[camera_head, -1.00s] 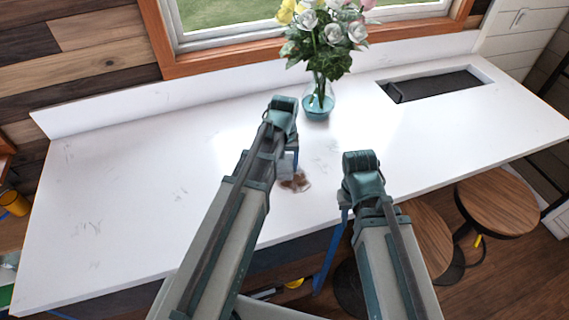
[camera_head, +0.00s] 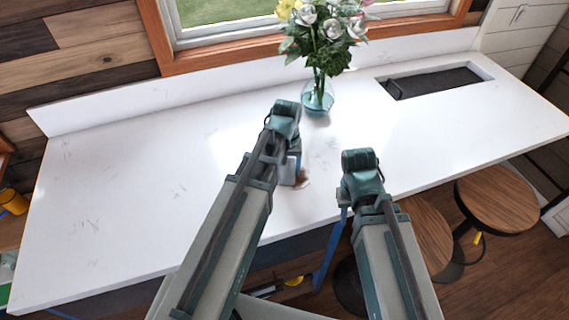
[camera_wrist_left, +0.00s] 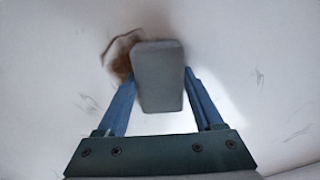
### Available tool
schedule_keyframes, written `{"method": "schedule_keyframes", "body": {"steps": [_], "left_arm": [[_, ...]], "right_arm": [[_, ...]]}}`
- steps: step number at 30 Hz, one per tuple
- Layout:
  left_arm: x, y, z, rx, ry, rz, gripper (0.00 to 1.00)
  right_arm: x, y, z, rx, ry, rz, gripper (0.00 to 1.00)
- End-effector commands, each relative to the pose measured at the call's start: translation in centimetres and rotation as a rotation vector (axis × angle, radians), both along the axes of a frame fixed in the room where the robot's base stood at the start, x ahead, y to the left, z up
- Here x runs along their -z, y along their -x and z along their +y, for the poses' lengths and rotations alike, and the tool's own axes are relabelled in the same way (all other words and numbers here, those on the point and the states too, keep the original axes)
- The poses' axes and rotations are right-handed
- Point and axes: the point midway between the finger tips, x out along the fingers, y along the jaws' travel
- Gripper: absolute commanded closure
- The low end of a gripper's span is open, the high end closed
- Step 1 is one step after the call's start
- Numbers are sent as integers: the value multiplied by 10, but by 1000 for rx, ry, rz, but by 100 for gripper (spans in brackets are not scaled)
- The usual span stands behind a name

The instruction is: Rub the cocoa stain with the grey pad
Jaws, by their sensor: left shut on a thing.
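The grey pad (camera_wrist_left: 158,80) is held between the blue fingers of my left gripper (camera_wrist_left: 160,92), which is shut on it. In the head view the pad (camera_head: 288,174) shows beneath the left wrist, low over the white counter. The brown cocoa stain (camera_wrist_left: 122,54) lies at the pad's upper left edge in the wrist view, partly covered by it. In the head view the stain (camera_head: 302,180) shows just right of the pad. I cannot tell whether the pad touches the counter. My right gripper (camera_head: 343,212) hangs by the counter's front edge; its fingers are mostly hidden.
A glass vase (camera_head: 318,96) of flowers stands on the counter (camera_head: 120,200) behind my grippers. A dark sink recess (camera_head: 440,82) is at the back right. Wooden stools (camera_head: 497,200) stand in front. The counter's left side is clear.

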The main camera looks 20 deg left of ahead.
Motion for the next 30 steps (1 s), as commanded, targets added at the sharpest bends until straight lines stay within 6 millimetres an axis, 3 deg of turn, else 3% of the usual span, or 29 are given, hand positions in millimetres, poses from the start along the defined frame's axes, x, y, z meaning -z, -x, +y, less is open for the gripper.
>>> {"method": "schedule_keyframes", "body": {"steps": [11,22,30], "left_arm": [[0,9,-6,-1,0,0,76],[3,32,-21,0,0,0,76],[3,36,-24,0,1,2,76]], "right_arm": [[0,0,0,0,0,0,70],[3,0,0,0,0,0,70],[3,0,0,0,0,0,70]]}}
